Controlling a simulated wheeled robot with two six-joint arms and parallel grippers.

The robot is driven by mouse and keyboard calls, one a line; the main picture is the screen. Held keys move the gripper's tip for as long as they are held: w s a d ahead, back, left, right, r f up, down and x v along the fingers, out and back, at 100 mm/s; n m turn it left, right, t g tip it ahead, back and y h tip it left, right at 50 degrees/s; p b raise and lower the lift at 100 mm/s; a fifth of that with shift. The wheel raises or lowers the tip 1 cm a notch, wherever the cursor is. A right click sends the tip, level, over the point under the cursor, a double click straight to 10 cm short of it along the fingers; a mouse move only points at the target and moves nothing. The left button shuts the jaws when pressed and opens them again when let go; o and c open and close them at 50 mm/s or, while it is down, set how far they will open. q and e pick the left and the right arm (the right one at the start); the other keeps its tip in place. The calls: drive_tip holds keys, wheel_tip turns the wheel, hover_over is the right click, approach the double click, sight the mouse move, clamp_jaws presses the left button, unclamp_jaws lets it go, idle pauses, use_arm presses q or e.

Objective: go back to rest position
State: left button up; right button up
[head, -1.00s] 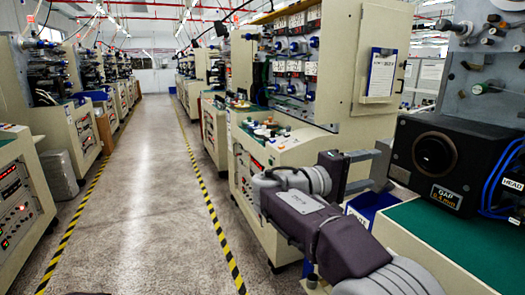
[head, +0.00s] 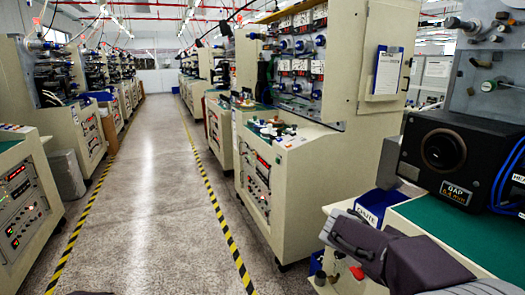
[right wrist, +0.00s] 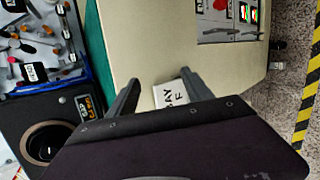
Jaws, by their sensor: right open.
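My right arm enters the head view at the lower right. Its grey wrist end (head: 350,232) is low in front of the green-topped bench, and its fingertips are not clear there. In the right wrist view my right gripper (right wrist: 160,82) is open, its two dark fingers apart. Nothing appears held.
A black box with a round opening (head: 443,150) stands on the green bench top (head: 470,238), beside a blue bin (head: 378,207). A beige winding machine (head: 300,170) stands left of my arm. The aisle floor (head: 150,200) between yellow-black stripes is clear.

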drive_tip(key=s+a+f+m+g+y, duration=0.1)
drive_tip(key=s+a+f+m+y, duration=0.1)
drive_tip(key=s+a+f+y, duration=0.7)
drive_tip(key=s+a+f+m+y, duration=0.2)
drive_tip(key=s+a+f+m, duration=0.15)
drive_tip(key=a+f, duration=0.6)
wheel_tip(320, 180, up, 12)
drive_tip(key=w+d+p, duration=0.1)
drive_tip(key=d+p, duration=0.1)
drive_tip(key=p, duration=1.3)
drive_tip(key=shift+w+r+n+t, duration=0.15)
drive_tip(key=shift+r+n+t, duration=0.1)
drive_tip(key=shift+n+t, duration=0.15)
